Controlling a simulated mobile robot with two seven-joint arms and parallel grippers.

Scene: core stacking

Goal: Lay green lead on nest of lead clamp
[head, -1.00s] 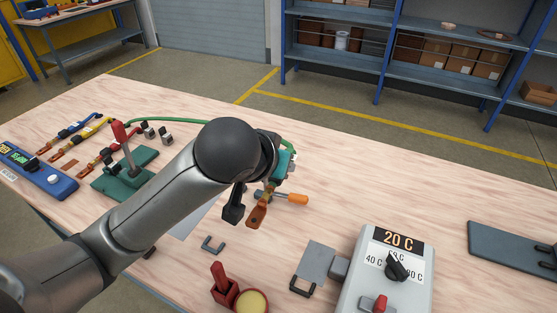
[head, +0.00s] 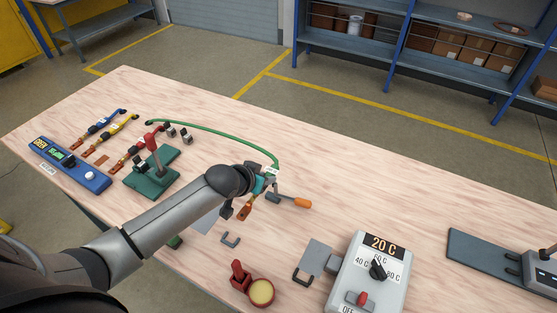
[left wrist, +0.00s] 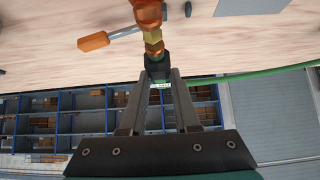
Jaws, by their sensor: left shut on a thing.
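The green lead (head: 215,131) runs in an arc from the back left of the table to my left gripper (head: 262,186). My left gripper is shut on the lead near its end. The copper lug (head: 243,212) of the lead hangs out in front of the jaws, above the table. In the left wrist view the dark sleeve of the lead (left wrist: 157,70) is between the fingertips. The lead clamp (head: 142,187), with a green base and a red-tipped lever, stands left of the gripper, apart from it. Its nest cannot be made out. My right gripper is not in view.
Red, yellow and blue leads (head: 97,150) lie behind the clamp, near a blue meter (head: 80,172). An orange-handled screwdriver (head: 302,203) lies just right of the gripper.

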